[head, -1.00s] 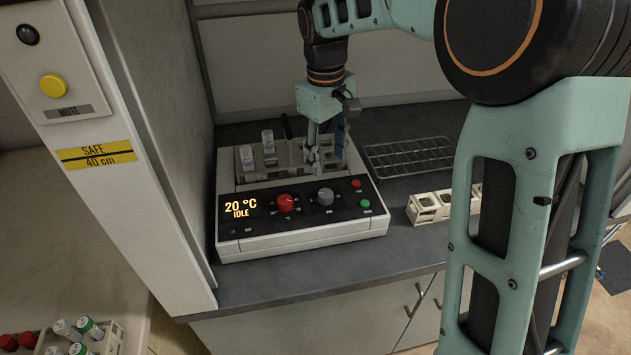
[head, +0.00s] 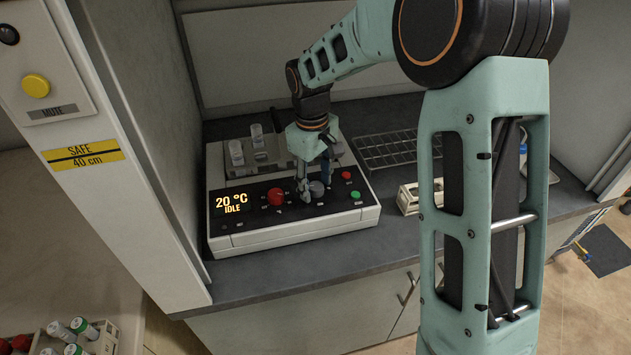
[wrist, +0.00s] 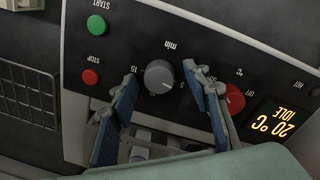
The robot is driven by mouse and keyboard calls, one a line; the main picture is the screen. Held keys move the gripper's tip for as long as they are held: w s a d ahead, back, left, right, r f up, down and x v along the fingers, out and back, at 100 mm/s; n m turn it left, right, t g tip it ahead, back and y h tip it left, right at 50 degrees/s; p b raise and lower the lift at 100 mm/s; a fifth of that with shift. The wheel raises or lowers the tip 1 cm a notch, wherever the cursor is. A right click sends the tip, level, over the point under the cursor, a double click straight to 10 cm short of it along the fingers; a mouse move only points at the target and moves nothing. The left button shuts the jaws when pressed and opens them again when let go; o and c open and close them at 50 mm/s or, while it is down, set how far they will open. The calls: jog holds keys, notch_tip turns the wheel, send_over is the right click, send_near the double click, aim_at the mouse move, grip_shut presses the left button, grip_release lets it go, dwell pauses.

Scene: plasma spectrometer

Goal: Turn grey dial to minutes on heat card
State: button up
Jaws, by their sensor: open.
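The grey dial (head: 317,189) sits on the black front panel of the heating block, right of the red dial (head: 276,196). In the wrist view the grey dial (wrist: 159,77) lies under the word "min", with marks 5 and 15 beside it. Its pointer line is too small to read surely. My gripper (head: 311,189) is at the grey dial in the head view. In the wrist view my open gripper (wrist: 162,82) has one blue-padded finger on each side of the dial, with gaps showing. The display (head: 232,203) reads 20 °C, IDLE. No heat card is readable.
A red stop button (wrist: 90,77) and a green start button (wrist: 96,25) sit close to the grey dial. Capped vials (head: 236,152) stand in the block behind. A wire rack (head: 390,149) and a cream holder (head: 409,198) lie to the right.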

jog(key=c, duration=1.2)
jog(key=shift+o, duration=0.2)
jog(key=shift+m, duration=0.3)
jog(key=m+b, duration=0.1)
jog(key=m, duration=0.1)
jog(key=shift+m, duration=0.4)
jog(key=m, duration=0.4)
jog(key=shift+w, duration=0.1)
jog(key=m, duration=0.4)
jog(key=shift+m, duration=0.4)
jog(key=shift+r+m+g, duration=0.1)
jog(key=shift+m+g, duration=0.2)
jog(key=shift+m, duration=1.5)
